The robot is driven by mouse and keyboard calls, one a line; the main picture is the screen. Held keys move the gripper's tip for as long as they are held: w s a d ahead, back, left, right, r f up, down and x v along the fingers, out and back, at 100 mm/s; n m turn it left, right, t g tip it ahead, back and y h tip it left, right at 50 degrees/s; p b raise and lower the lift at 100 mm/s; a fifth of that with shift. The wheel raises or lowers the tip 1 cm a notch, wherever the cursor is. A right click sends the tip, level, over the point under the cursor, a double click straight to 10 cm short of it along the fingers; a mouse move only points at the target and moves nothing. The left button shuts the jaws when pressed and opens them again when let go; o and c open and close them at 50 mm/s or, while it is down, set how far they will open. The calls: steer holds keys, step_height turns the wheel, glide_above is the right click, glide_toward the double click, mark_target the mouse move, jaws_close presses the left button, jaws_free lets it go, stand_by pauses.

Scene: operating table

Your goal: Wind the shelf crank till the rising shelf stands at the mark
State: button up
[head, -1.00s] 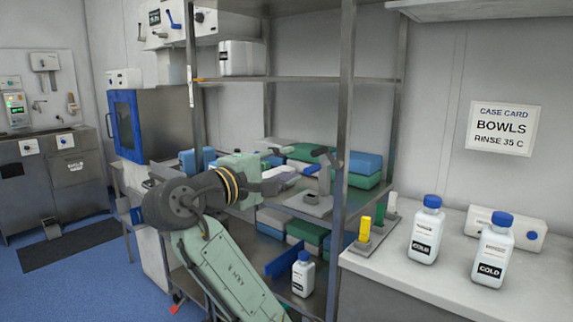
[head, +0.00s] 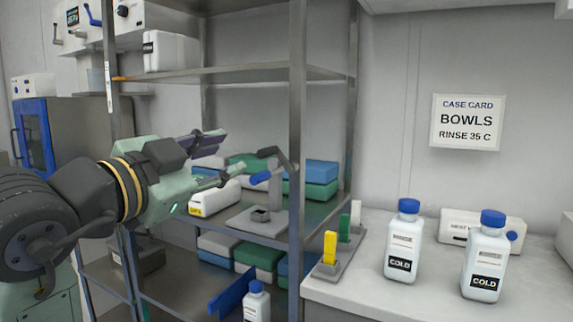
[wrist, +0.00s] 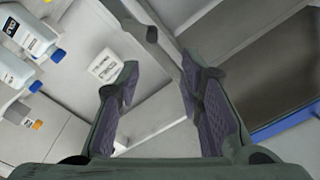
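The shelf crank stands on a grey base (head: 257,222) on the middle shelf. Its grey arm (head: 283,160) is at the top, and its blue handle (head: 261,178) points left towards my gripper. My gripper (head: 230,152) is open and empty, just left of the handle; I cannot tell the gap in depth. The wrist view also shows the open fingers (wrist: 160,80) with nothing between them. The upper shelf (head: 235,74) has an orange pointer (head: 119,78) at its left end, beside a white strip (head: 109,92) on the post. No mark is readable there.
The front steel post (head: 297,150) stands right of the crank. White (head: 216,198), green and blue packs lie around it. A case card (head: 468,122) hangs behind.

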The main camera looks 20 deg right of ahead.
mark_target(260, 155)
steer(key=shift+m, duration=0.9)
steer(key=x, duration=0.3)
steer(key=f+p+x, duration=0.1)
steer(key=x, duration=0.7)
steer(key=shift+d+f+p, duration=0.15)
steer(key=shift+f+p, duration=0.1)
steer(key=shift+p, duration=0.15)
jaws_close()
